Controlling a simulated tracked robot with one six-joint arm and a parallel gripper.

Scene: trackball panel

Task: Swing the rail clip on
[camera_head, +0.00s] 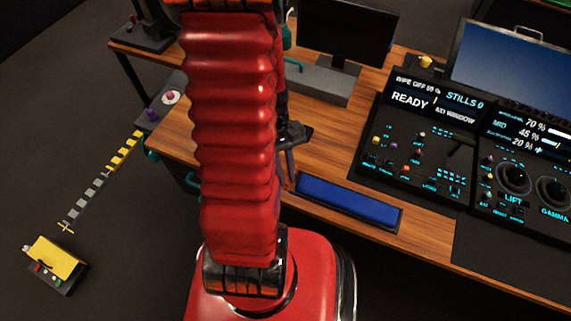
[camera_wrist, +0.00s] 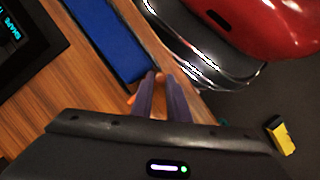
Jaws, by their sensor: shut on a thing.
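My gripper (camera_wrist: 160,92) points down at the desk's front edge, left of the blue pad. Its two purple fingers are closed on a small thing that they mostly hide. An orange bit (camera_wrist: 131,99) shows beside the left finger in the wrist view. I cannot tell whether it belongs to the rail clip. In the head view my gripper (camera_head: 289,168) is partly behind my red arm. Teal pieces sit along the desk's left edge (camera_head: 151,155); I cannot make out a rail clip in either view.
The blue pad (camera_head: 348,203) lies along the front edge of the wooden desk (camera_head: 322,133). A control panel (camera_head: 415,145) and monitor (camera_head: 348,28) stand behind it. A yellow-topped box (camera_head: 56,258) is on the dark floor at left, where most floor is clear.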

